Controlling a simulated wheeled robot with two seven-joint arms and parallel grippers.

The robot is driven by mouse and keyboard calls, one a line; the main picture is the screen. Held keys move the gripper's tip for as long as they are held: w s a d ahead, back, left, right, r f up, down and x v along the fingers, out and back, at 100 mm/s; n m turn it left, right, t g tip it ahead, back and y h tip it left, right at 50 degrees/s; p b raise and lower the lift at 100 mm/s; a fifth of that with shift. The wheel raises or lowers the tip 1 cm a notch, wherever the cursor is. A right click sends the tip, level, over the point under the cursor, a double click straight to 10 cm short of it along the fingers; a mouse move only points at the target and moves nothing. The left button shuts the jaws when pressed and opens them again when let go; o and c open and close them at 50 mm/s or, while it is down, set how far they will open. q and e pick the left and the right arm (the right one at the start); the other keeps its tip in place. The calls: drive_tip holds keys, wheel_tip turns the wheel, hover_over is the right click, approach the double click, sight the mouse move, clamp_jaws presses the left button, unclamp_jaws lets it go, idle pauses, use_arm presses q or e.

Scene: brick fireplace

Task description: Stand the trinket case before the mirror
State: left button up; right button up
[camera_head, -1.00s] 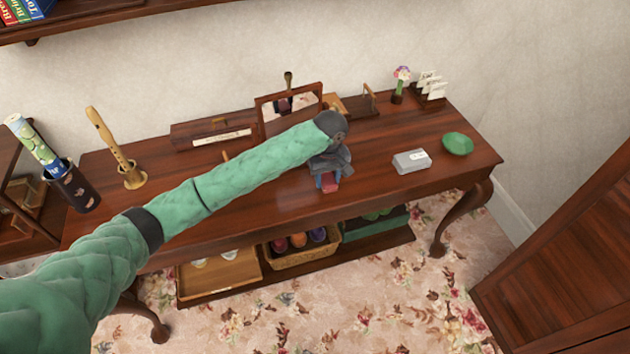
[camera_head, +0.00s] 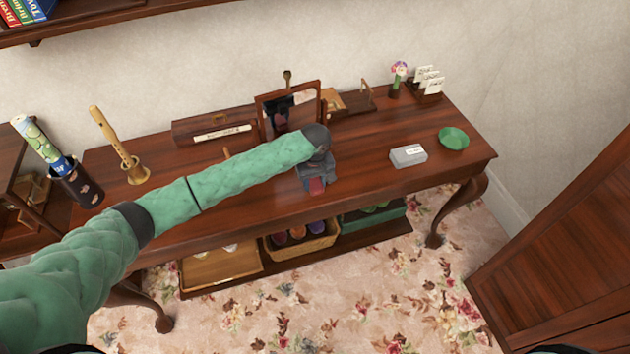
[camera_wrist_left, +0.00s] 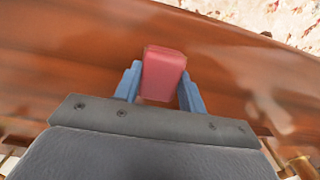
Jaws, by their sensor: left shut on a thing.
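The mirror (camera_head: 268,116), in a dark wooden frame, stands at the back middle of the desk. A small red case (camera_head: 317,186), apparently the trinket case, is held in my left gripper (camera_head: 315,180). In the left wrist view the red case (camera_wrist_left: 163,73) sits between the two blue fingers of my left gripper (camera_wrist_left: 160,85), which touch its sides. The gripper is in front of the mirror and slightly right of it, over the desk top. My arm and wrist hide part of the mirror's lower side. I cannot tell how far the case is above the wood. My right gripper is not in view.
A grey box (camera_head: 408,155) and a green bowl (camera_head: 453,138) stand on the desk (camera_head: 385,188) at right. A recorder on a stand (camera_head: 135,172) and a long wooden box (camera_head: 190,130) are at left. The desk's front middle is clear.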

sight(315, 183)
use_arm(q)
drive_tip(key=shift+f, duration=0.1)
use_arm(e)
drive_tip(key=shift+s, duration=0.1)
use_arm(q)
drive_tip(key=o, duration=1)
drive_tip(key=shift+c, duration=0.2)
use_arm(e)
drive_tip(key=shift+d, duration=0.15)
use_arm(q)
drive_tip(key=shift+r, duration=0.2)
wheel_tip(315, 183, up, 4)
drive_tip(key=shift+d+f+b, duration=0.1)
drive_tip(key=shift+f+b, duration=0.1)
drive_tip(key=shift+b, duration=0.6)
wheel_tip(315, 183, up, 8)
drive_tip(key=b, duration=0.2)
drive_tip(key=shift+r, duration=0.15)
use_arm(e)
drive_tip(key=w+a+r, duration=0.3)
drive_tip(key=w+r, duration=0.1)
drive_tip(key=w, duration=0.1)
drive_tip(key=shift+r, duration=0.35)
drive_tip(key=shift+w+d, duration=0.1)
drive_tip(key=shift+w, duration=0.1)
